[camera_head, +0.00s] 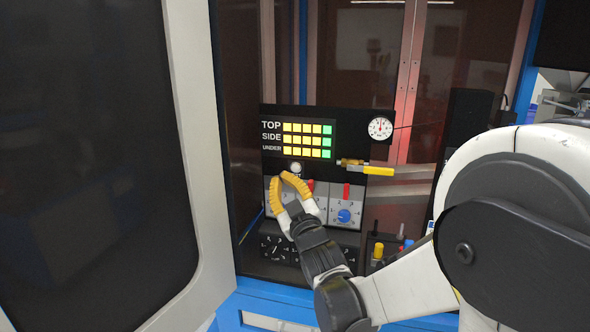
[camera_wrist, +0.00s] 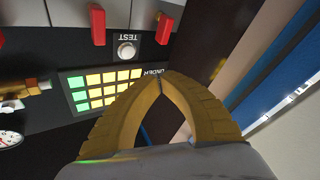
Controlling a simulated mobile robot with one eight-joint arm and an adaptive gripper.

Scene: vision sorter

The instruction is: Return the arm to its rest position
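My gripper (camera_head: 280,176) has two curved yellow fingers and is in front of the control panel, below its lamp grid. In the wrist view, the fingertips of my gripper (camera_wrist: 163,77) meet, with nothing visible between them. My arm reaches in from the right of the head view, extended toward the panel. The black control panel (camera_head: 350,125) carries rows labelled TOP, SIDE and UNDER, with yellow and green lamps (camera_head: 307,140). A white button (camera_head: 295,168) is just above the fingers; the wrist view shows it beside the word TEST (camera_wrist: 127,50). I cannot tell whether the fingers touch the panel.
A large door (camera_head: 190,130) with a dark window fills the left side. The panel has a yellow-handled valve (camera_head: 378,170), a dial gauge (camera_head: 381,128), a blue knob (camera_head: 344,216) and red levers (camera_head: 346,191). Blue cabinet framing (camera_head: 275,295) runs below.

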